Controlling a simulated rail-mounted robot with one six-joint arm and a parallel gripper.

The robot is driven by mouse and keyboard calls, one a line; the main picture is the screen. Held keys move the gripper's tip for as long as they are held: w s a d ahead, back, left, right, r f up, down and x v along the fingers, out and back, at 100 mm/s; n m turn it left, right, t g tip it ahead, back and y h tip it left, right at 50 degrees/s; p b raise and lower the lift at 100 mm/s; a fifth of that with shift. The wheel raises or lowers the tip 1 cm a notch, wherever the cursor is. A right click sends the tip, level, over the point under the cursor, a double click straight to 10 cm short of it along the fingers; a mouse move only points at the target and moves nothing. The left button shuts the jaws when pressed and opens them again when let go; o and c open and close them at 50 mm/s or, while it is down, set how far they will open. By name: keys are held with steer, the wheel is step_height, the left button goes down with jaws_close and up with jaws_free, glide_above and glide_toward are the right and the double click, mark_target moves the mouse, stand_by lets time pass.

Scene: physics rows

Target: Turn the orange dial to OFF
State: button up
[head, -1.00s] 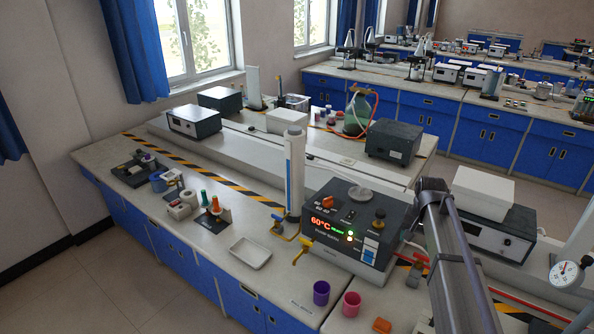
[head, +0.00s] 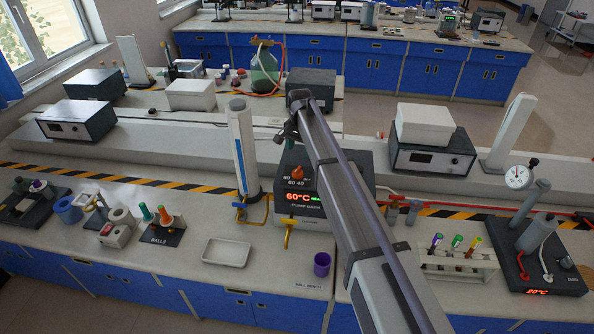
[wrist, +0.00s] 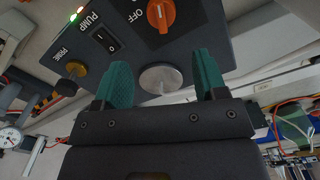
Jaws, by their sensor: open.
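The orange dial (head: 297,173) sits on the dark top of the pump bath (head: 309,208), near its left side, with number marks around it. In the wrist view the dial (wrist: 161,15) is at the top edge, partly cut off, with the OFF mark (wrist: 135,17) to its left. A pale line shows on the dial; its exact setting is unclear. My gripper's teal fingers (wrist: 162,75) are open and empty, apart from the dial. A pale round disc (wrist: 160,79) on the bath top shows between them. In the head view my arm hides the bath's right part.
The wrist view also shows the black PUMP switch (wrist: 105,40) and a yellow PRIME knob (wrist: 76,69). A tall white cylinder (head: 243,150) stands close left of the bath. Yellow taps (head: 288,232), a white tray (head: 226,252) and a purple cup (head: 321,264) are in front.

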mark_target(299, 168)
steer(key=f+b, duration=0.9)
steer(key=f, duration=0.1)
steer(key=shift+a+f, duration=0.1)
steer(key=shift+a, duration=0.1)
steer(key=shift+r, duration=0.2)
steer(key=c, duration=0.8)
steer(key=shift+c, duration=0.2)
